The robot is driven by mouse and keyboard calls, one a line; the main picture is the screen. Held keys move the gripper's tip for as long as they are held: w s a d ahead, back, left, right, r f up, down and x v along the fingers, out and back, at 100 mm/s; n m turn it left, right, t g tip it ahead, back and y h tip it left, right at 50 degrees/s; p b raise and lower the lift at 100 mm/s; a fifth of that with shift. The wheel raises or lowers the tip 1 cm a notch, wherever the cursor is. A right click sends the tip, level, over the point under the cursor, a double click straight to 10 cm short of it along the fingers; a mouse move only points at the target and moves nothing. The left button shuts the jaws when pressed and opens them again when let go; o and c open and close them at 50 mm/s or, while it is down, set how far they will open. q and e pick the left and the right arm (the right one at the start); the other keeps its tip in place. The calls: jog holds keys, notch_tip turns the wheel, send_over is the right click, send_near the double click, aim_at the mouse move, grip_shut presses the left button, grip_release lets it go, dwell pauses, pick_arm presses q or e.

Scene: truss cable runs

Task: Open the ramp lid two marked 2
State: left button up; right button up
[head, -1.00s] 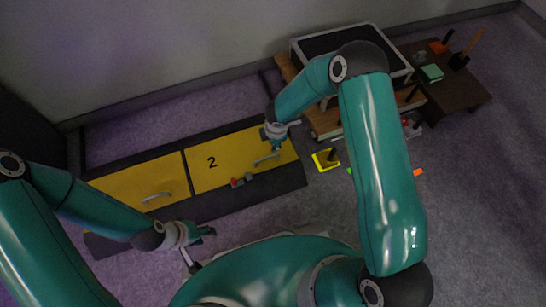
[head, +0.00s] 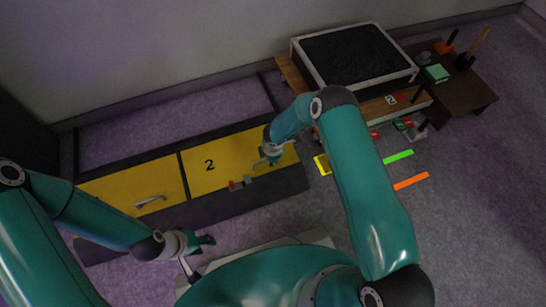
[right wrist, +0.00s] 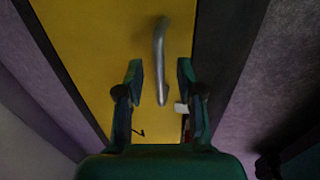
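Ramp lid two (head: 223,172) is a flat yellow panel marked with a black 2, lying closed in a dark frame. Its grey bar handle shows in the right wrist view (right wrist: 160,50), running between the fingertips. My right gripper (head: 271,157) is over the lid's right end and largely hides the handle in the head view. In the right wrist view my right gripper (right wrist: 159,75) is open, a finger on each side of the handle, with gaps visible. My left gripper (head: 200,252) is open and empty, in front of the frame.
Another yellow lid (head: 125,190) with a grey handle lies to the left. A black-filled tray (head: 350,58) stands at the back right, beside a dark table (head: 465,92).

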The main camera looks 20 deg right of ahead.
grip_shut()
dwell(0.3)
